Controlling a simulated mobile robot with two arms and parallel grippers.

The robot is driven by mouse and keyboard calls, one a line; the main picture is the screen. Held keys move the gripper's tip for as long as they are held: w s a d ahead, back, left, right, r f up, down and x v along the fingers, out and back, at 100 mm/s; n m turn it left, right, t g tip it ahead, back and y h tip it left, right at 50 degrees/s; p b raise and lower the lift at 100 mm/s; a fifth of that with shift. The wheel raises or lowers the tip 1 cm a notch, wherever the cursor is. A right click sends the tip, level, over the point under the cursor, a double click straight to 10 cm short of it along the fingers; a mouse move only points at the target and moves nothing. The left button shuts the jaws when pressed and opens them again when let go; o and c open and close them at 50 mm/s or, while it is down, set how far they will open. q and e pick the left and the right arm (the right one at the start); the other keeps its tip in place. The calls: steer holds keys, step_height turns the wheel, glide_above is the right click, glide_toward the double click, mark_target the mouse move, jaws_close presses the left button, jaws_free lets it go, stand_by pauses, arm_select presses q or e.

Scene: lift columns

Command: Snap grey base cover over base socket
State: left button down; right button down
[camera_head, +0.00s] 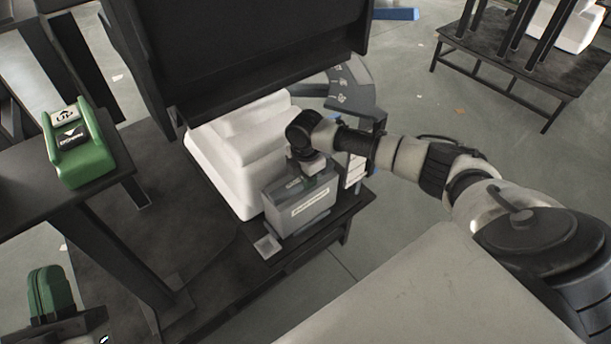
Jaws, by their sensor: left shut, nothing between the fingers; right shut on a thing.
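The grey base cover (303,207), a box-like piece with a pale label on its front, stands upright at the front right corner of a dark platform, beside a white moulded block (232,150). My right gripper (296,182) comes down on the top of the grey cover and is shut on it; its fingertips are small and partly hidden. The base socket is not visible; I cannot tell whether it is beneath the cover. My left gripper is not in view.
A dark upright panel (240,50) rises behind the white block. A green control box (78,143) with up and down labels sits at left on a dark beam. A small pale square plate (267,245) lies left of the cover. Another dark table (500,62) stands at top right.

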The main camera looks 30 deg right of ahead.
arm_select(q)
steer(key=shift+w+f, duration=0.1)
arm_select(e)
steer(key=shift+f+p, duration=0.1)
steer(key=shift+p, duration=0.2)
arm_select(q)
steer(key=shift+w+a+f+g+y, duration=0.1)
steer(key=shift+w+f+g+y, duration=0.1)
steer(key=shift+f+g, duration=0.25)
steer(key=shift+w+f+g+y, duration=0.2)
steer(key=shift+f+g, duration=0.25)
steer(key=shift+w+f+g+p, duration=0.15)
steer(key=shift+f+g+p, duration=0.15)
steer(key=shift+f+g, duration=0.5)
arm_select(e)
steer(key=shift+f, duration=0.15)
stand_by(1.3)
arm_select(q)
steer(key=shift+a, duration=0.1)
arm_select(e)
steer(key=c, duration=0.7)
jaws_free()
steer(key=shift+c, duration=0.2)
steer(key=shift+o, duration=0.5)
steer(key=o, duration=0.4)
